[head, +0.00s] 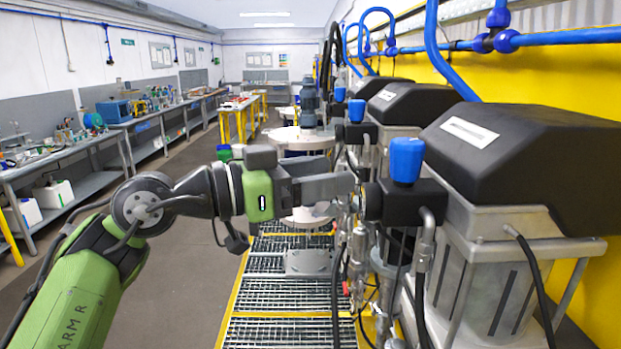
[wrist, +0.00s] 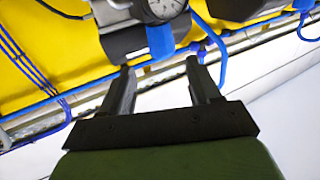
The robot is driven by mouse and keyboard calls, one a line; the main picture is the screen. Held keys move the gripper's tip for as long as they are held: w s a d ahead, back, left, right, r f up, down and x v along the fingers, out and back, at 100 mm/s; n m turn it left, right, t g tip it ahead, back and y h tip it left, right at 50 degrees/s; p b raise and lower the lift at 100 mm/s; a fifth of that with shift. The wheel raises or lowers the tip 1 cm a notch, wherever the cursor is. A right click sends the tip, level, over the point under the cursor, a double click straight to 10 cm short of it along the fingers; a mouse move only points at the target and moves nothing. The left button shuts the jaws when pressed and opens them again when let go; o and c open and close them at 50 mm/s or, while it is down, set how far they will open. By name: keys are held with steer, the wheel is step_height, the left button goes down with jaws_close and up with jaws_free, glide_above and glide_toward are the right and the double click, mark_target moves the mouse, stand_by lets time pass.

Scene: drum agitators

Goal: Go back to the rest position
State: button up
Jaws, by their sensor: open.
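My green arm reaches in from the lower left in the head view. My gripper (head: 345,186) is at its end, pointing right, close in front of the nearest drum agitator's black block with a blue cap (head: 406,160). In the wrist view my gripper (wrist: 163,78) has its two dark fingers apart, with nothing held between them. A blue part (wrist: 160,42) and a round gauge (wrist: 163,8) show just beyond the fingertips. I cannot tell from the pictures whether the fingers touch anything.
Several agitators with black covers (head: 520,150) line the yellow wall on the right. Blue pipes (head: 560,37) run above them. Hoses and cables hang below my gripper. A metal grating (head: 275,297) lies beneath. The aisle floor (head: 190,270) is clear; benches (head: 85,160) stand at the left.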

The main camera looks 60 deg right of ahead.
steer(key=shift+v, duration=0.95)
